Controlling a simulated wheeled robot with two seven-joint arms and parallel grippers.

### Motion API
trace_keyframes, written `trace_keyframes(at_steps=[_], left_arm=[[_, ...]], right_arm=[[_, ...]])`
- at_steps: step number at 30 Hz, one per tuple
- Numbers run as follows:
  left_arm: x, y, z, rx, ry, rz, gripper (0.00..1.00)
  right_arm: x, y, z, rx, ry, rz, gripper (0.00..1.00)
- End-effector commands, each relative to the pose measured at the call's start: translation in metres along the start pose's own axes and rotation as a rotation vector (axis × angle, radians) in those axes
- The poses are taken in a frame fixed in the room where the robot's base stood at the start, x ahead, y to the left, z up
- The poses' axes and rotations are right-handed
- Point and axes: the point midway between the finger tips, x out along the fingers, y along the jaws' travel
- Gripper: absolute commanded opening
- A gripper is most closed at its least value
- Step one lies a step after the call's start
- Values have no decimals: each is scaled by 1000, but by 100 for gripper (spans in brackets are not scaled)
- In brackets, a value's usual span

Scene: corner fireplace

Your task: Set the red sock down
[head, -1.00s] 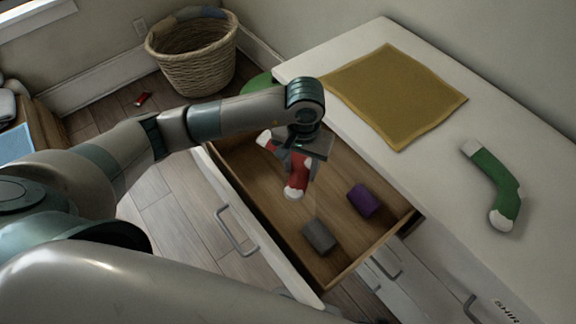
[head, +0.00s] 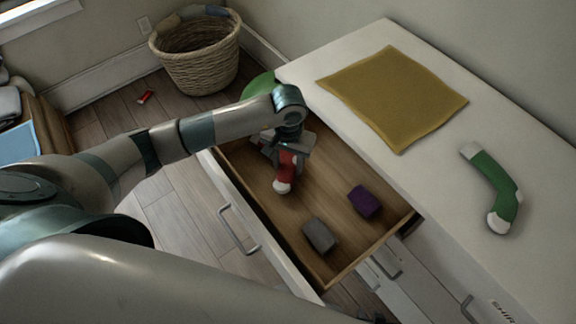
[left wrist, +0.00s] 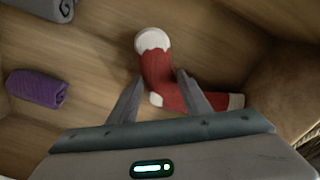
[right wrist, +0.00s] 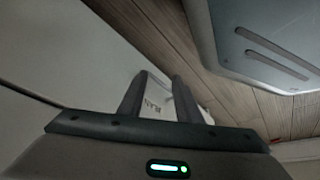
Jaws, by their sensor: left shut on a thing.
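The red sock (head: 287,168) with white ends is inside the open drawer (head: 334,272), toward its far left end. My left gripper (head: 286,153) reaches down into the drawer and is shut on the sock. In the left wrist view the red sock (left wrist: 160,72) lies bent between and beyond the fingertips (left wrist: 160,80), its white toe end pointing away. It is at or just above the drawer floor; I cannot tell whether it touches. My right gripper (right wrist: 160,80) shows in its wrist view with fingers apart and nothing held.
A grey rolled item (head: 319,236) and a purple one (head: 364,202) lie in the drawer. On the white dresser top (head: 440,190) are a mustard cloth (head: 395,97) and a green sock (head: 495,188). A wicker basket (head: 197,62) stands on the floor behind.

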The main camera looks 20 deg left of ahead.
Motion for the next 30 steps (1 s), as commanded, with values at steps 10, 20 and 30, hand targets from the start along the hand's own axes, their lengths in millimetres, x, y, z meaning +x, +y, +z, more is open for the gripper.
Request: trace_keyframes(at_steps=[10, 20, 30], left_arm=[[21, 0, 0, 1, 1, 0, 23], [24, 0, 0, 1, 1, 0, 23], [23, 1, 0, 1, 1, 1, 63]], right_arm=[[2, -8, -6, -2, 35, -9, 31], [5, -6, -8, -2, 26, -7, 31], [1, -3, 3, -2, 7, -4, 31]])
